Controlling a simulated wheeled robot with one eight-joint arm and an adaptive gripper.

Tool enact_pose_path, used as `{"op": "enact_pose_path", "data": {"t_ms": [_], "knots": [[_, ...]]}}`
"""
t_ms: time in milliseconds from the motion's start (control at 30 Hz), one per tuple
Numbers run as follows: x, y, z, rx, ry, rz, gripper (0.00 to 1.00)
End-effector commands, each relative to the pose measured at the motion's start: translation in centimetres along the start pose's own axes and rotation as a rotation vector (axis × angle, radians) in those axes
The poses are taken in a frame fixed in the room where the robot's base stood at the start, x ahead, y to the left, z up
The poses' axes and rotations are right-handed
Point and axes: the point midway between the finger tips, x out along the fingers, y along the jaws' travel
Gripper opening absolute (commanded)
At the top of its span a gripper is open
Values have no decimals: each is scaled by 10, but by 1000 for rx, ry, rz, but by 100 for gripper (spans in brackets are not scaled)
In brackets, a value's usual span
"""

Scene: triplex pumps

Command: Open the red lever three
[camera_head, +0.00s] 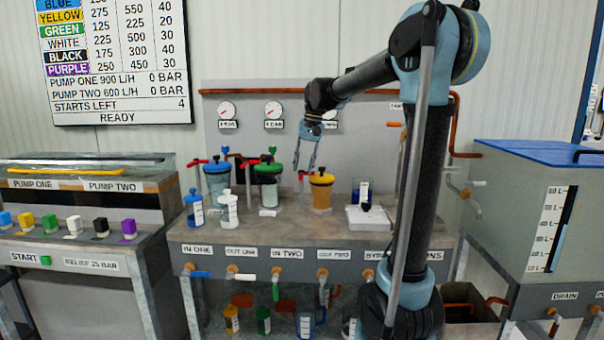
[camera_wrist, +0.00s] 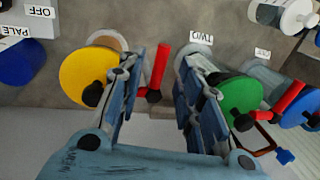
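A red lever (camera_wrist: 158,66) with a black knob stands beside the yellow-lidded canister (camera_wrist: 88,77) in the wrist view. It is probably lever three, but its own label cannot be read. My gripper (camera_wrist: 163,55) is open, with one finger on each side of this lever in the picture. No contact can be made out. In the head view my gripper (camera_head: 305,168) hangs above the bench, just left of the yellow-lidded canister (camera_head: 321,190), with its tips near the red lever (camera_head: 301,175). Another red lever (camera_wrist: 288,97) stands beside the green-lidded canister (camera_wrist: 236,101).
In the head view, blue- and green-lidded canisters (camera_head: 268,180) stand left of my gripper, with small bottles in front. A white box (camera_head: 370,219) sits to the right. Gauges (camera_head: 274,110) are on the panel behind. The front bench edge carries several coloured handles.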

Motion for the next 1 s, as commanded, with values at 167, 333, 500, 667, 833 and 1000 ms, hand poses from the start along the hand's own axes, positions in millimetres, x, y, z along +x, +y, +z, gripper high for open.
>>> {"op": "enact_pose_path", "data": {"t_ms": [167,333,500,667,833,1000], "knots": [[19,0,0,0,0,0,33],[25,0,0,0,0,0,33],[26,0,0,0,0,0,33],[26,0,0,1,0,0,15],[26,0,0,1,0,0,0],[25,1,-1,6,1,0,0]]}}
